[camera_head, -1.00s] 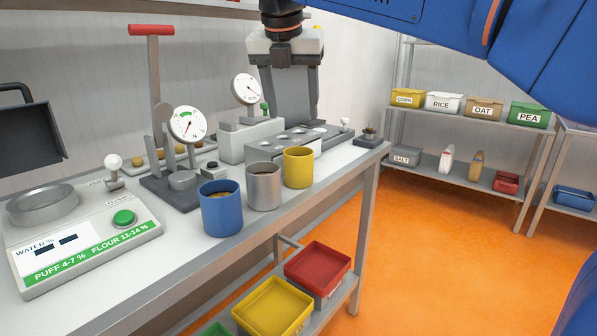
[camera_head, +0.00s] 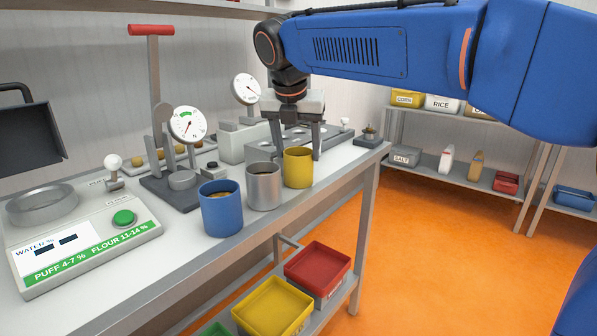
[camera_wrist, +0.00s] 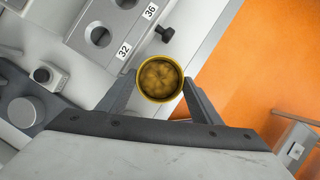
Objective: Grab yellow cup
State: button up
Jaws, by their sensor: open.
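The yellow cup (camera_head: 298,168) stands upright on the workbench, at the right end of a row of cups. My gripper (camera_head: 296,150) is above and around it, pointing down, with a finger to each side. In the wrist view the cup (camera_wrist: 160,79) shows from above, with brownish contents inside. It lies between the tips of my open gripper (camera_wrist: 158,92), with the left finger close to its rim. I cannot tell whether either finger touches it. In the head view the cup partly hides the fingers.
A grey metal cup (camera_head: 264,186) stands just left of the yellow cup, and a blue cup (camera_head: 221,208) further left. A grey block with round holes (camera_head: 283,138) is behind. The bench's front edge (camera_head: 330,186) is close by.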

jog(key=x, duration=0.2)
jog(key=shift+w+f, duration=0.15)
jog(key=shift+f, duration=0.2)
jog(key=c, duration=0.8)
jog(key=shift+o, duration=0.2)
jog(key=shift+r, duration=0.1)
